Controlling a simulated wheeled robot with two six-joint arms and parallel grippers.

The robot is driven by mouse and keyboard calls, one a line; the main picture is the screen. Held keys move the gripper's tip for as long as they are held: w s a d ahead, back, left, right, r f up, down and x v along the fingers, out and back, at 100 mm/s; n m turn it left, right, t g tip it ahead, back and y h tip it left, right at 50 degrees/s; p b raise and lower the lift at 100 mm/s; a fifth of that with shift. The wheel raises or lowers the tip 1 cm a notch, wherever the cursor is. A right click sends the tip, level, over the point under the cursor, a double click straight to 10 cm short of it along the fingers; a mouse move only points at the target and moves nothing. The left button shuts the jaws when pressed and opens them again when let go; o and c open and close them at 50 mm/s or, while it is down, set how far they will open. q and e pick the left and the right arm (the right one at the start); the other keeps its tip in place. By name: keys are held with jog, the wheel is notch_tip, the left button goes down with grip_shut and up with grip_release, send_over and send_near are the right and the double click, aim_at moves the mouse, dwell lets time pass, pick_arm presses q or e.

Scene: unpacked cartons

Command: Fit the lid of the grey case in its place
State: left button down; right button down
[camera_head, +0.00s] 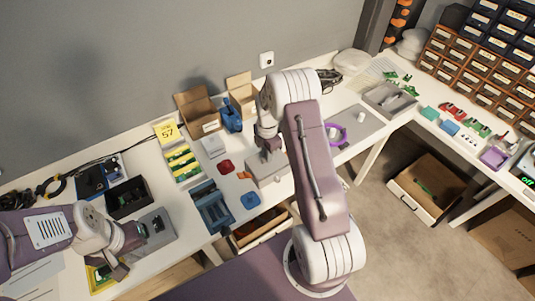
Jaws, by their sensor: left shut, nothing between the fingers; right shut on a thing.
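The grey case (270,179) stands near the middle of the bench, a box with its front side facing me. My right gripper (267,155) comes down from above at the top of this case and is shut on the lid. The fingers and the arm hide much of the lid, so I cannot tell whether it sits flush on the rim or is held just above. My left gripper (119,271) is shut and empty over the front left of the bench, well apart from the case.
A blue open holder (211,208), a blue piece (250,201) and a red piece (226,166) lie left of the case. Open cartons (196,107) stand behind. A grey block (157,228) and a black bin (127,199) are near my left arm.

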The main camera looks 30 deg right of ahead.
jog(key=shift+f+b, duration=0.3)
jog(key=shift+f, duration=0.25)
jog(key=c, duration=1.4)
grip_release()
jog(key=shift+r, duration=0.15)
notch_tip(320, 180, up, 9)
jog(key=shift+f, duration=0.1)
jog(key=shift+a, duration=0.1)
